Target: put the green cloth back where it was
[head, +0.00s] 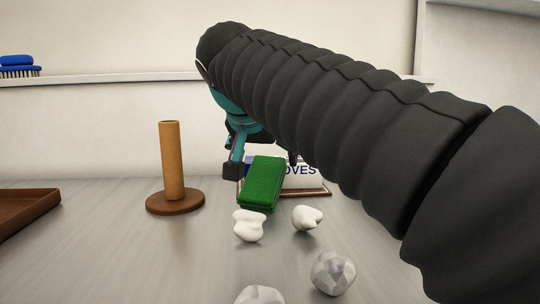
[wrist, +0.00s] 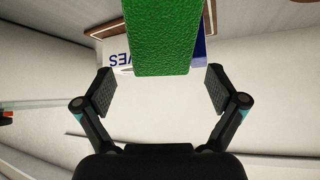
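The green cloth (head: 263,183) is a thick folded block, slightly tilted in the head view, in front of a white and blue box marked "GLOVES" (head: 301,171). What the cloth rests on is hard to tell. It also shows at the top middle of the wrist view (wrist: 162,35). My gripper (wrist: 160,86) is open, its two fingers spread wide with visible gaps to either side of the cloth. In the head view one fingertip shows left of the cloth, and the other is partly hidden behind it.
A brown rod on a round base (head: 171,170) stands left of the cloth. Two white lumpy pieces (head: 249,225) (head: 307,217) lie in front, with grey faceted stones (head: 333,272) nearer. A brown tray (head: 28,214) is at far left. A blue brush (head: 18,66) sits on the wall ledge.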

